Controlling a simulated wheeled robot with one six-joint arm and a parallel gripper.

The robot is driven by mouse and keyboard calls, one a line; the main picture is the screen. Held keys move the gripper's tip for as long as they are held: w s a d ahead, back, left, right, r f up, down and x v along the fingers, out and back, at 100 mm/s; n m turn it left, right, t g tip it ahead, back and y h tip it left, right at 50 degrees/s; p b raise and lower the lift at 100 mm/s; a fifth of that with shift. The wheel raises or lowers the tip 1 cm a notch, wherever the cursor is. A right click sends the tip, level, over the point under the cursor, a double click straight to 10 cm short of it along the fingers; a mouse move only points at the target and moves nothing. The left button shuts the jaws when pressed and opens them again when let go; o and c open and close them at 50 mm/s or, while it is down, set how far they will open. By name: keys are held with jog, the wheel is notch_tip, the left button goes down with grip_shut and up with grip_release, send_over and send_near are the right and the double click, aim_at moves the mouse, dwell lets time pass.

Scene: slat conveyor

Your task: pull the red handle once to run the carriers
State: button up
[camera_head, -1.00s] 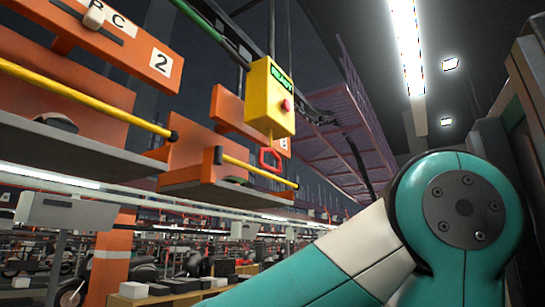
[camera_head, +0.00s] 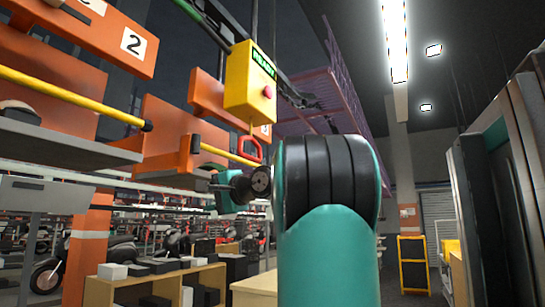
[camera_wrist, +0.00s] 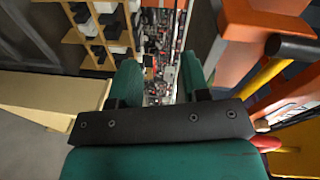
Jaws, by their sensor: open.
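The red handle (camera_head: 241,147) is a small loop hanging below the yellow box (camera_head: 250,85). The box has a green lit "READY" sign and a red button. My gripper's wrist part (camera_head: 236,190) shows just below the handle in the head view, apart from it in the picture; the depth between them is hard to tell. In the wrist view my gripper (camera_wrist: 161,75) has its two teal fingers spread with nothing between them. A red piece, likely the handle (camera_wrist: 266,143), shows at the right beside the gripper body, outside the fingers.
Orange carriers (camera_head: 105,40) with grey trays and yellow bars (camera_head: 70,97) hang at the left, near the handle. A wooden shelf (camera_head: 100,292) with boxes stands below. A dark cabinet (camera_head: 480,190) is at the right. The floor ahead right looks free.

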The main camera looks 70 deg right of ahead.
aim_at(252, 158)
jog(key=s+d+r+m+t+h, duration=0.1)
jog(key=s+d+r+m+h, duration=0.4)
jog(key=s+d+r, duration=0.55)
jog(key=p+x, duration=0.1)
jog(key=x, duration=0.1)
jog(key=p+x, duration=0.2)
jog(key=r+p+x, duration=0.1)
jog(key=x, duration=0.2)
jog(key=shift+w+a+p, duration=0.2)
jog(key=shift+a+p, duration=0.1)
jog(key=shift+p, duration=0.05)
